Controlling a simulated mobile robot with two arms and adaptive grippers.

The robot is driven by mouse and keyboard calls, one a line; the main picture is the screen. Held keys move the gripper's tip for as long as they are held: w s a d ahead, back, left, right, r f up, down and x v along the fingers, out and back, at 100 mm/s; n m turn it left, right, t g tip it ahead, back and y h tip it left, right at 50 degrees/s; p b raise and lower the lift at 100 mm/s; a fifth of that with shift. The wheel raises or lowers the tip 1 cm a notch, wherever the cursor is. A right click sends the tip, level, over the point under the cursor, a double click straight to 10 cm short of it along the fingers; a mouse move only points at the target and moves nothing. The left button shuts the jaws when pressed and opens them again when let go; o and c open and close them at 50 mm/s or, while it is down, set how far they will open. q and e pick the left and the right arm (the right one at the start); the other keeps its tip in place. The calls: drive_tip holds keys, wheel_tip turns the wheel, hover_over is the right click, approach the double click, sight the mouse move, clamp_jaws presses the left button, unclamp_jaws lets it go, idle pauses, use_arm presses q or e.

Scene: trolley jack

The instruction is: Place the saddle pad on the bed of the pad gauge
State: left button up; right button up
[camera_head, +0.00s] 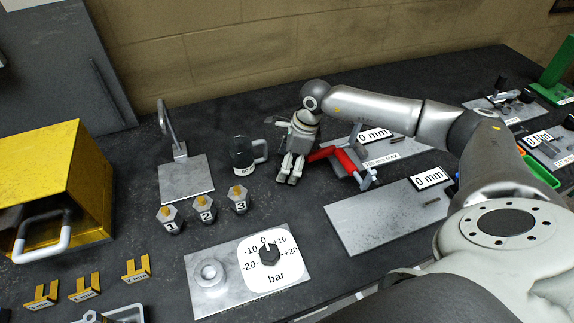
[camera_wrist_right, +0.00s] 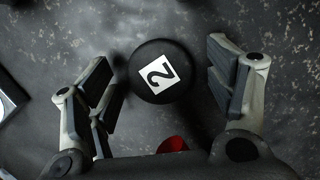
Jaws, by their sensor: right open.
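A round black piece (camera_wrist_right: 165,72) with a white label reading 2 lies between the spread fingers of my right gripper (camera_wrist_right: 165,95) in the right wrist view. It looks like the saddle pad, and I see no finger touching it. In the head view my right gripper (camera_head: 289,178) points down at the dark table, and the black piece is hidden there. Two flat grey plates with "0 mm" displays lie to the right: a near plate (camera_head: 375,222) and a back plate (camera_head: 397,158). I cannot tell which is the pad gauge. My left gripper is not in view.
A red tool (camera_head: 347,160) lies just right of my right gripper. A dark jug (camera_head: 242,153) and several numbered hex pieces (camera_head: 203,208) stand left. A bar dial plate (camera_head: 215,300) lies in front, a yellow box (camera_head: 50,190) far left. Table between dial and near plate is clear.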

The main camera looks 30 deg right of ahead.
drive_tip(key=shift+c, duration=0.3)
drive_tip(key=c, duration=1.2)
drive_tip(key=shift+o, duration=0.2)
drive_tip(key=shift+r, duration=0.1)
drive_tip(key=shift+r+b, duration=0.5)
drive_tip(key=shift+r, duration=0.05)
drive_tip(key=s+a+r+b, duration=0.5)
drive_tip(key=s+a+r, duration=0.3)
drive_tip(key=s+r, duration=0.4)
drive_tip(key=a+f+n+g+h, duration=0.1)
drive_tip(key=a+n+g, duration=0.1)
drive_tip(key=n, duration=1)
drive_tip(key=w+a+f+n+g+h, duration=0.1)
drive_tip(key=a+f+n+g, duration=0.1)
drive_tip(key=n, duration=1.1)
drive_tip(key=shift+w+a+f+g+h, duration=0.15)
drive_tip(key=shift+a+f+g+h, duration=0.2)
drive_tip(key=shift+a, duration=0.55)
